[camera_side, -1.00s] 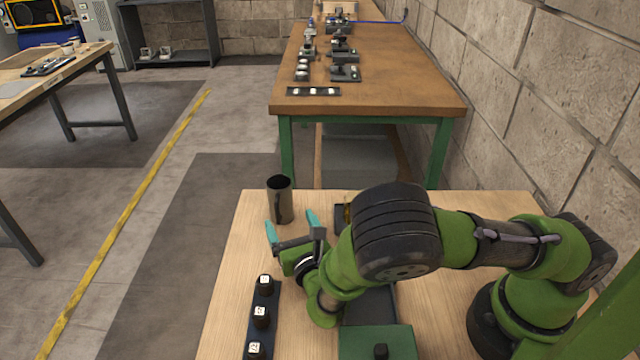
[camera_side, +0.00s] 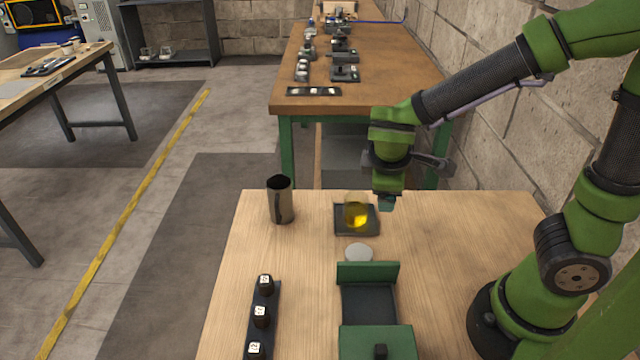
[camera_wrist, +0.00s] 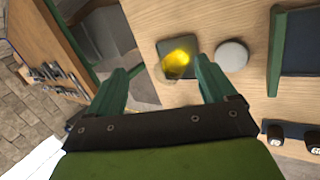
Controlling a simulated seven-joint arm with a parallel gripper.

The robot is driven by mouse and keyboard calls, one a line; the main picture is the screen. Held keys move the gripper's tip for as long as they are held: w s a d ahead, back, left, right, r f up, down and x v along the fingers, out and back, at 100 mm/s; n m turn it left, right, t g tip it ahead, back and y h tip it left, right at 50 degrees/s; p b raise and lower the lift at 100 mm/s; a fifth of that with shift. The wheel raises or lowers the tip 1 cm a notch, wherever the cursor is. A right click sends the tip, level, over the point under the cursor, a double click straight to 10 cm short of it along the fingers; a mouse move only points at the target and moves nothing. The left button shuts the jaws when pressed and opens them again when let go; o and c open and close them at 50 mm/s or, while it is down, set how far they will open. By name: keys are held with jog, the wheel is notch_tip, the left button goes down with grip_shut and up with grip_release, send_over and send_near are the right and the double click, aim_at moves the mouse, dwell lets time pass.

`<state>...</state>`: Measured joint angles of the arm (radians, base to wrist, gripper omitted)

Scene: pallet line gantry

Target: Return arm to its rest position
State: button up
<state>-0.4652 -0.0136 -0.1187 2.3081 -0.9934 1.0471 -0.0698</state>
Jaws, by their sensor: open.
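My gripper (camera_side: 386,203) is raised above the back of the wooden table, near its far right part, pointing down. In the wrist view my gripper (camera_wrist: 163,82) shows its two teal fingers spread apart with nothing between them. A glass with yellow contents (camera_side: 356,214) stands on a dark square pad (camera_side: 342,230), left of and below my gripper. The glass also shows in the wrist view (camera_wrist: 177,57), beyond the fingers. My gripper touches nothing that I can see.
A dark metal mug (camera_side: 281,203) stands at the table's back left. A pale disc (camera_side: 359,253) lies in front of the pad, behind a green box-like fixture (camera_side: 367,272). A black rack (camera_side: 263,312) with several labelled knobs is at the front left. A stone wall (camera_side: 560,110) bounds the right.

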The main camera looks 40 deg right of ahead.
jog(key=s+a+r+m+t+y, duration=0.3)
jog(key=s+r+m+y, duration=0.4)
jog(key=r+m, duration=0.3)
jog(key=shift+r+m+t, duration=0.25)
jog(key=shift+m+t, duration=0.35)
